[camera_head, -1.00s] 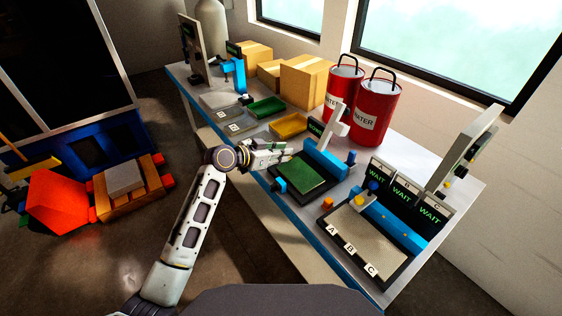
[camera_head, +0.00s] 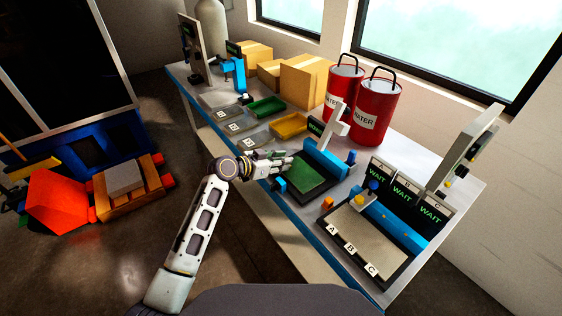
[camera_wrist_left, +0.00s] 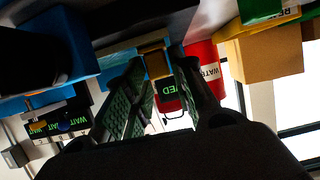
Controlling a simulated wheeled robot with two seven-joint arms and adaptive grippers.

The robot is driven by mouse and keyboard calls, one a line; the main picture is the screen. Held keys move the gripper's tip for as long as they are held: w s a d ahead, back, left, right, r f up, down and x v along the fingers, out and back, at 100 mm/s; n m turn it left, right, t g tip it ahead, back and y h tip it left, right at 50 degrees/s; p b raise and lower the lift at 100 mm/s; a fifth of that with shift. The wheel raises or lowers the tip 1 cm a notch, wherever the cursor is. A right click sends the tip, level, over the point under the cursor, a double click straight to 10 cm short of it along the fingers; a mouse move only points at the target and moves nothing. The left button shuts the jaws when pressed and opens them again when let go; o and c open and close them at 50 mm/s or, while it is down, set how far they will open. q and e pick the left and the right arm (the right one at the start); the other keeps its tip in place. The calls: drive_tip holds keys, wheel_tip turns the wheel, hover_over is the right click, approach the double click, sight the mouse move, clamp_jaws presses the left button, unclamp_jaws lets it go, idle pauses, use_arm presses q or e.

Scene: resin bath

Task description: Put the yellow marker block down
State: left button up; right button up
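My left gripper (camera_head: 287,160) reaches in from the left, low at the near edge of the middle station with the green plate (camera_head: 308,172). In the left wrist view its two ribbed fingers (camera_wrist_left: 157,58) close in on a small yellow block (camera_wrist_left: 155,66), which sits between the fingertips and looks gripped. I take this as the yellow marker block. The head view does not show it clearly; the fingers hide it. What lies directly under the block cannot be made out. My right gripper is not in view.
An orange cube (camera_head: 327,203) lies between the middle station and the right station with the A, B, C plate (camera_head: 345,248). A yellow tray (camera_head: 290,125) and a green tray (camera_head: 267,107) stand behind my gripper. Two red water cans (camera_head: 377,110) stand at the back.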

use_arm(q)
drive_tip(key=shift+o, duration=1.1)
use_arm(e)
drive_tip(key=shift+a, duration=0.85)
use_arm(q)
drive_tip(key=shift+r, duration=0.15)
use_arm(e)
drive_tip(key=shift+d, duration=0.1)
use_arm(q)
drive_tip(key=shift+s+a+r, duration=0.15)
drive_tip(key=shift+s+a, duration=0.15)
drive_tip(key=shift+a, duration=0.15)
drive_tip(key=v, duration=0.2)
drive_tip(key=shift+s+a+r, duration=0.1)
drive_tip(key=shift+s+a, duration=0.1)
drive_tip(key=shift+a, duration=0.1)
drive_tip(key=v, duration=0.8)
drive_tip(key=shift+r, duration=0.15)
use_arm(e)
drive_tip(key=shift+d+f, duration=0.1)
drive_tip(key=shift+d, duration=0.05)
